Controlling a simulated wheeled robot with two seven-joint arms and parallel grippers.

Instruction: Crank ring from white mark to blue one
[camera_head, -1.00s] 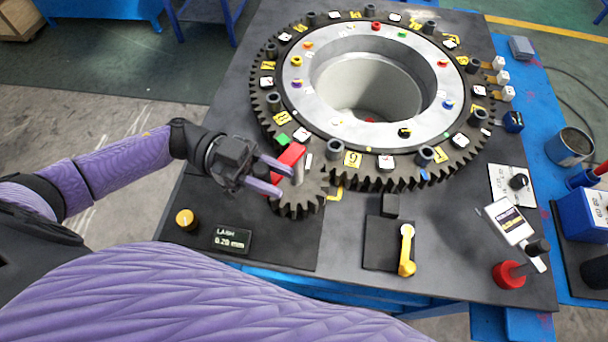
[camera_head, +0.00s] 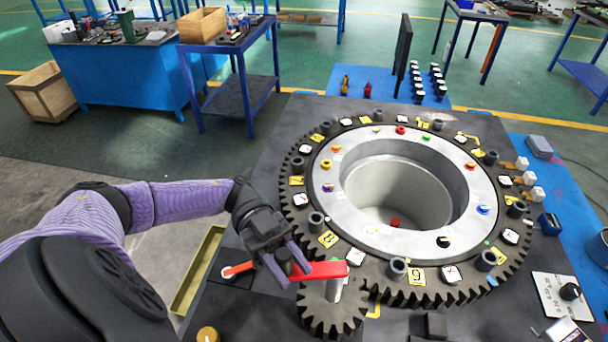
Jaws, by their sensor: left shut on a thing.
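My left gripper (camera_head: 293,268) is shut on the red crank (camera_head: 325,270), left of its upright post (camera_head: 335,291). The crank stands over a small dark pinion gear (camera_head: 333,314) at the near left of the ring. The big dark toothed ring (camera_head: 381,293) meshes with the pinion around a silver inner ring (camera_head: 331,200). White tiles and yellow number plates lie on the toothed ring. Coloured pegs sit on the inner ring, among them a blue one (camera_head: 483,209) at the right. I cannot tell which mark is the white one. My right gripper is not in view.
A grey cup-like cylinder (camera_head: 604,248) is cut by the right edge. A dark blue box (camera_head: 550,224) and white-topped pegs (camera_head: 537,194) stand right of the ring. A yellow-rimmed tray (camera_head: 196,275) lies left of the crank. Workbenches (camera_head: 240,100) stand behind.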

